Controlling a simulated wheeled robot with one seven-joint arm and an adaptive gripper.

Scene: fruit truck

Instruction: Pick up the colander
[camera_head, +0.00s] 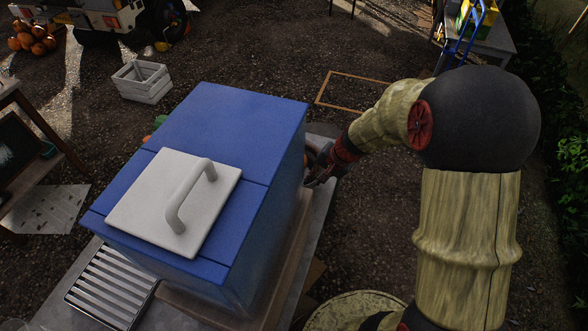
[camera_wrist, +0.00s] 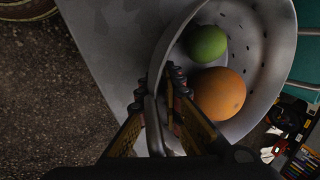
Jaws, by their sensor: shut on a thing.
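The colander (camera_wrist: 262,42) is a grey metal bowl with small holes, in the wrist view at the upper right. It holds a green fruit (camera_wrist: 206,43) and an orange fruit (camera_wrist: 218,93). My gripper (camera_wrist: 166,88) is shut on the colander's handle at its near left side, with a finger on either side. In the head view my gripper (camera_head: 322,172) is beside the right face of the blue box, low by the table's edge. The colander cannot be made out there.
A big blue box (camera_head: 228,112) with a white handled lid (camera_head: 150,200) stands close left of my gripper. A grey table surface (camera_wrist: 100,45) lies beside the colander. A metal grill (camera_head: 108,287) is at the front left. Open gravel ground lies to the right.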

